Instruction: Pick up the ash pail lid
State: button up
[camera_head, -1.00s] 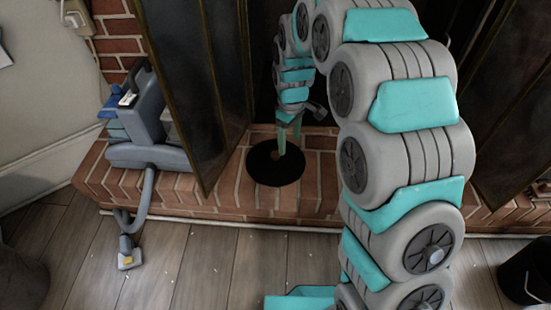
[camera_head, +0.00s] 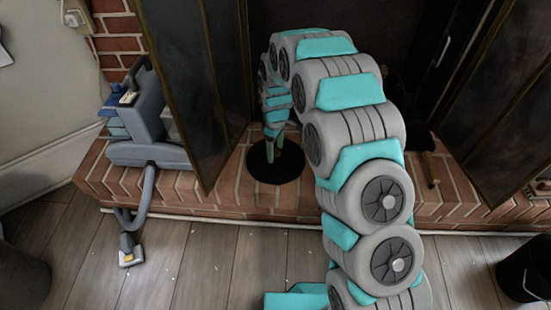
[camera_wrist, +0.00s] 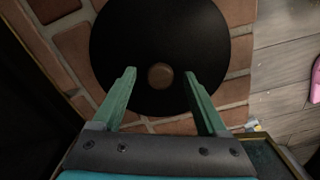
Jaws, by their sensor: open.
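The ash pail lid is a round, flat black disc (camera_head: 276,167) lying on the brick hearth. In the wrist view the lid (camera_wrist: 160,35) fills the upper middle, with a small round brown knob (camera_wrist: 160,76) near its centre. My gripper (camera_head: 275,155) points down over the lid in the head view. In the wrist view my gripper (camera_wrist: 160,80) is open, its two green fingers on either side of the knob and apart from it. I cannot tell how high the fingertips are above the lid.
Dark fire screen panels stand at left (camera_head: 200,90) and right (camera_head: 515,110) of the lid. A grey vacuum cleaner (camera_head: 150,135) sits on the hearth's left end. A black bucket (camera_head: 527,272) stands on the wooden floor at right. A pink thing (camera_wrist: 315,80) shows at the wrist view's right edge.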

jog(key=shift+f, duration=0.8)
grip_shut()
